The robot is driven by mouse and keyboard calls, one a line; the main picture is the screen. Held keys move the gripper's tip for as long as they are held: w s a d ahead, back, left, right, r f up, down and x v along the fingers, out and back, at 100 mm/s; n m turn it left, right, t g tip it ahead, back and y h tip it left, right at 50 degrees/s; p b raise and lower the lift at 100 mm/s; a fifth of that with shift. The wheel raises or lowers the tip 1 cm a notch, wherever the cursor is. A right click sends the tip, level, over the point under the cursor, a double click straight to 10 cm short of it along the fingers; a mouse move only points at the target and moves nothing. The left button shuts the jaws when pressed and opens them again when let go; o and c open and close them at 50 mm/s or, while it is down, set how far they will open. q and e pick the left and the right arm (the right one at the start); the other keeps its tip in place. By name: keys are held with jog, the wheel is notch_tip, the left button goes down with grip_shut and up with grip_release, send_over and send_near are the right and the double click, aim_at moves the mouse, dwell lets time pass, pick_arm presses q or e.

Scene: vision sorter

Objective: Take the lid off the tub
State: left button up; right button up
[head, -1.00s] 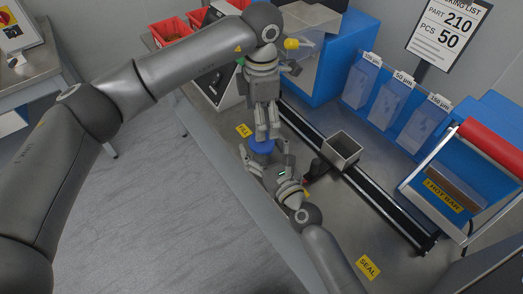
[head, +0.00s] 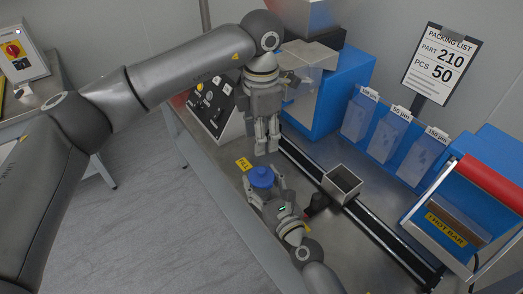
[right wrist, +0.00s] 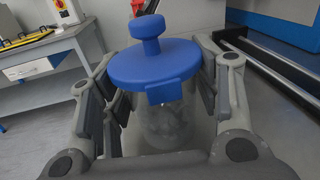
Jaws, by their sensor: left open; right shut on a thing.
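The tub (right wrist: 165,128) is clear, with pale contents, and stands between the fingers of my right gripper in the right wrist view. Its blue lid (right wrist: 155,62), with a round knob on top, sits on it. In the head view the lid (head: 261,178) shows from above and hides most of the tub. My right gripper (head: 265,190) is shut on the tub from the front, below the lid. My left gripper (head: 267,149) is open and empty, pointing down just behind and above the lid, apart from it.
A yellow FILL label (head: 243,163) lies left of the tub. A hot bar sealer (head: 452,215) stands at far right. A control box (head: 214,108) is behind my left gripper.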

aim_at(261, 169)
pick_arm(q)
notch_tip(261, 169, down, 12)
jog(key=shift+r, duration=0.15)
dwell(0.3)
jog(key=shift+c, duration=0.4)
grip_shut()
jog(key=shift+r, duration=0.2)
jog(key=shift+d+r, duration=0.1)
jog(key=shift+r, duration=0.9)
pick_arm(e)
jog(key=shift+f, duration=0.3)
pick_arm(q)
jog(key=shift+r, duration=0.1)
pick_arm(e)
jog(key=shift+s+d, duration=0.1)
jog(key=shift+c, duration=0.6)
